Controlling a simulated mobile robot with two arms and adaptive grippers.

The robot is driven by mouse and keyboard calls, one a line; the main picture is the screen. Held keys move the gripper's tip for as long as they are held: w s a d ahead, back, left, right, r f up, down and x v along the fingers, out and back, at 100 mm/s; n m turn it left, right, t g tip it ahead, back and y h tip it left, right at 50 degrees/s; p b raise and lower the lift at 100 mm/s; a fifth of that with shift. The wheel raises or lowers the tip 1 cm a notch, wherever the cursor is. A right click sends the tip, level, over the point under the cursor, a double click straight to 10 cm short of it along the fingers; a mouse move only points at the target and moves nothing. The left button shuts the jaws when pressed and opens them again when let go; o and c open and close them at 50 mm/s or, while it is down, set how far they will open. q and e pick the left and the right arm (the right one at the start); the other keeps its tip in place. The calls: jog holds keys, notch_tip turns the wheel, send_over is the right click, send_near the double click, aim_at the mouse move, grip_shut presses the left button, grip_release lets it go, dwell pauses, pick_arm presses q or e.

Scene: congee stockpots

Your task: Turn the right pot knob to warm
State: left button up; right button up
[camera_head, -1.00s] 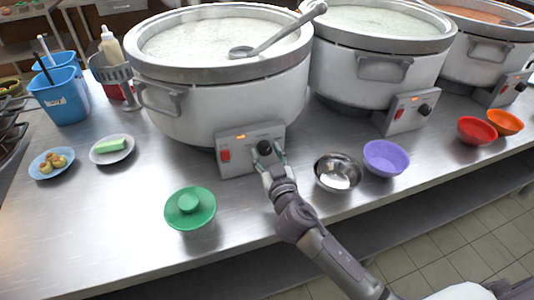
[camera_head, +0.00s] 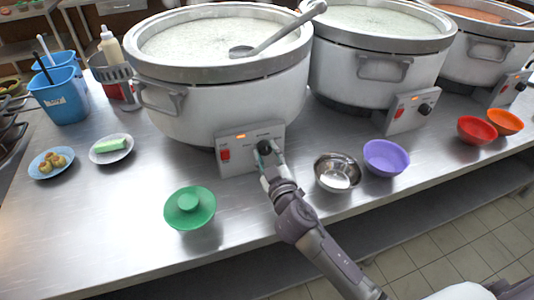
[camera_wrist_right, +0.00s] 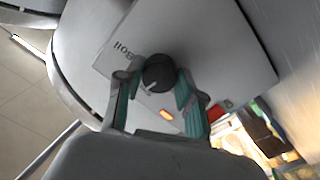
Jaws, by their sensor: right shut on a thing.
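My right gripper (camera_head: 267,156) is shut on a black knob (camera_head: 265,147) on the control box of the large white pot (camera_head: 220,104) at the left. In the right wrist view its teal-padded fingers (camera_wrist_right: 157,84) stand on both sides of the knob (camera_wrist_right: 158,73). A white pointer mark shows on the knob face, and "Boil" is printed on the panel (camera_wrist_right: 118,48) beside it. A red switch (camera_head: 225,155) and a lit orange lamp (camera_head: 241,137) are on the same control box. My left gripper is not in view.
Two more pots, a middle one (camera_head: 350,78) and a far right one (camera_head: 484,48), have their own knobs. The left front counter (camera_head: 90,225) is clear.

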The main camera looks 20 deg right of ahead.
jog(key=n, duration=0.4)
jog(key=n+p, duration=0.1)
jog(key=n, duration=0.3)
jog(key=shift+n, duration=0.3)
jog(key=n, duration=0.3)
jog(key=shift+n+y+p, duration=0.3)
jog(key=shift+n+p, duration=0.45)
jog(key=shift+n, duration=1.45)
jog(key=o, duration=1.1)
jog(key=shift+o, duration=0.2)
